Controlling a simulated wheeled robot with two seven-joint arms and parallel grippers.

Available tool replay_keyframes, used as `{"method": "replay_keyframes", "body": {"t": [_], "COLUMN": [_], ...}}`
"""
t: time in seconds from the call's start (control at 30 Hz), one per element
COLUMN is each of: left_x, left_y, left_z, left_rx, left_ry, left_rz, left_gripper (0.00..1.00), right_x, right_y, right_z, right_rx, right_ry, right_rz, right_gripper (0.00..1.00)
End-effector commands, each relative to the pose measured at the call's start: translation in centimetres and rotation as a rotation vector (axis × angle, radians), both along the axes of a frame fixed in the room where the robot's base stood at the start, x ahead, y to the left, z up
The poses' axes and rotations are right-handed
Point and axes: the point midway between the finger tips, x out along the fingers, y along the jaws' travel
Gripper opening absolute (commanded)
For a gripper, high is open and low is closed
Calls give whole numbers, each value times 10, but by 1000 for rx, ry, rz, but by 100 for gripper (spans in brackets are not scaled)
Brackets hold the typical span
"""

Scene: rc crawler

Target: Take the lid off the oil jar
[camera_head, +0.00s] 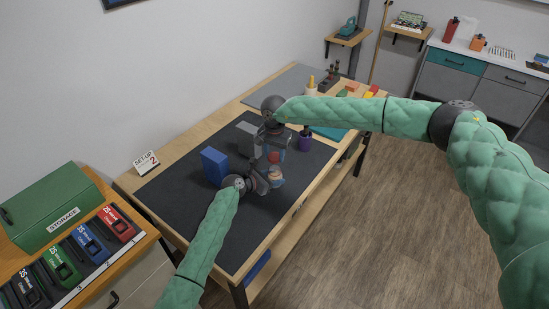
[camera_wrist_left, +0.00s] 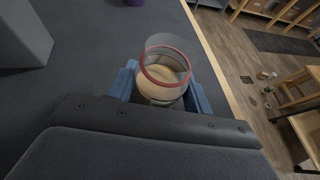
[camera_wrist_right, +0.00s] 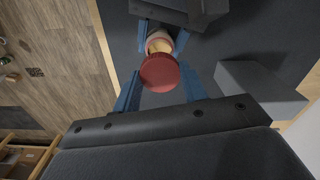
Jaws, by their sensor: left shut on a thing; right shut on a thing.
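The oil jar (camera_head: 277,173) is held over the dark mat by my left gripper (camera_head: 262,182). In the left wrist view the jar (camera_wrist_left: 162,86) sits between the blue fingertips, with a clear upper part, a red ring and tan contents. My right gripper (camera_head: 273,148) is shut on the red lid (camera_head: 273,157), just above the jar. In the right wrist view the lid (camera_wrist_right: 159,72) is between the blue fingers. The jar's opening (camera_wrist_right: 159,46) shows beyond it, so the lid looks apart from the jar. The exact gap is unclear.
A blue box (camera_head: 214,165) stands left of the grippers on the mat. A grey block (camera_wrist_right: 258,90) and a purple bottle (camera_head: 305,139) are close by. Several small items stand at the table's far end. The mat's near part (camera_head: 190,205) is clear.

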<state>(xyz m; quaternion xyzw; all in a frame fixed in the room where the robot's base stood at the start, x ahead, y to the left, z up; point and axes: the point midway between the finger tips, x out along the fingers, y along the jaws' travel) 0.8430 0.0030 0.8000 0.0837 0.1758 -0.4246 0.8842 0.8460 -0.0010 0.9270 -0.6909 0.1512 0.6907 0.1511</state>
Motion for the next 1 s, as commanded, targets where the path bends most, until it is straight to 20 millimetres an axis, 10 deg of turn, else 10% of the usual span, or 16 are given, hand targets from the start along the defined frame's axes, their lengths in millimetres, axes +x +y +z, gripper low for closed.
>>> {"method": "replay_keyframes", "body": {"t": [0.13,0.17,0.3,1.0], "left_x": [-2,-2,-1,-35], "left_y": [0,0,0,43], "left_z": [-4,-4,-3,18], "left_rx": [2,2,1,2], "left_ry": [5,5,5,1], "left_rz": [-1,-1,-1,0], "left_gripper": [0,52,76,76], "right_x": [0,0,0,0], "right_y": [0,0,0,0], "right_z": [-1,-1,-1,-16], "right_rx": [0,0,0,0], "right_ry": [0,0,0,0], "right_rz": [0,0,0,0], "right_gripper": [15,15,15,15]}}
